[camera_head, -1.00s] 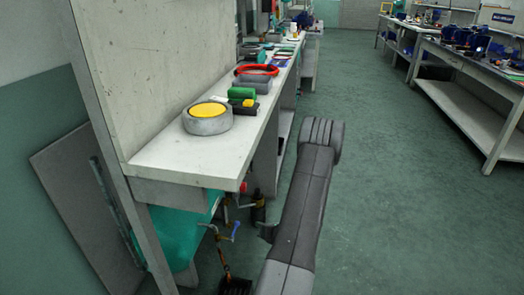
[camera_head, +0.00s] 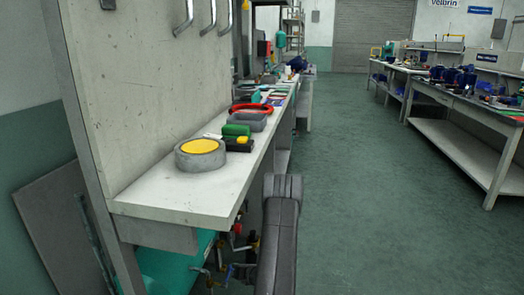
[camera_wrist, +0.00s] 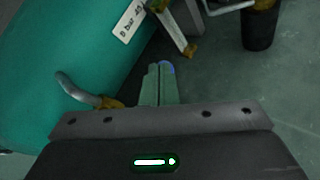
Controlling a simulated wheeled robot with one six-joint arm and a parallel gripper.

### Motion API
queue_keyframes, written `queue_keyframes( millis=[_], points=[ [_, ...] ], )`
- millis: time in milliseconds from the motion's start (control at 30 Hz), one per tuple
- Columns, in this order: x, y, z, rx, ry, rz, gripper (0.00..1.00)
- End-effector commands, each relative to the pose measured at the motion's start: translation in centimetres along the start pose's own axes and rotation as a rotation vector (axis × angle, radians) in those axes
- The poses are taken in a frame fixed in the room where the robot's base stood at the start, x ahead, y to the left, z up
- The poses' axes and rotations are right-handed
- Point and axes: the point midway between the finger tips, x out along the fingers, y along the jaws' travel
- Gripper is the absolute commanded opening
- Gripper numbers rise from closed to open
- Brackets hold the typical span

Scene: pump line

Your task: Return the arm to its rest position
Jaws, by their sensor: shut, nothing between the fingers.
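My gripper (camera_wrist: 159,84) shows in the wrist view with its two fingers together and nothing between them. It points down at a teal tank (camera_wrist: 70,50) with a white label (camera_wrist: 129,20) and a curved grey pipe (camera_wrist: 75,90) beside it. In the head view my arm rises at the bottom middle, to the right of the workbench (camera_head: 190,207).
On the bench stand a grey round part with a yellow top (camera_head: 200,149), green blocks (camera_head: 236,131) and a red ring (camera_head: 252,108). The teal tank and pipe fittings (camera_head: 222,265) are below the bench. Another bench (camera_head: 450,145) stands at right; the floor between is clear.

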Motion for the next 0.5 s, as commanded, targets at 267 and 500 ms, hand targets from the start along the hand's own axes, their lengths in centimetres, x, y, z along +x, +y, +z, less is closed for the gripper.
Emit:
queue_keyframes(
  millis=[267,500],
  points=[
    [1.25,-0.29,-1.29,0.001,0.000,-0.001,0.00],
    [1.24,-0.31,-1.30,0.001,-0.001,-0.001,0.00]
  ],
)
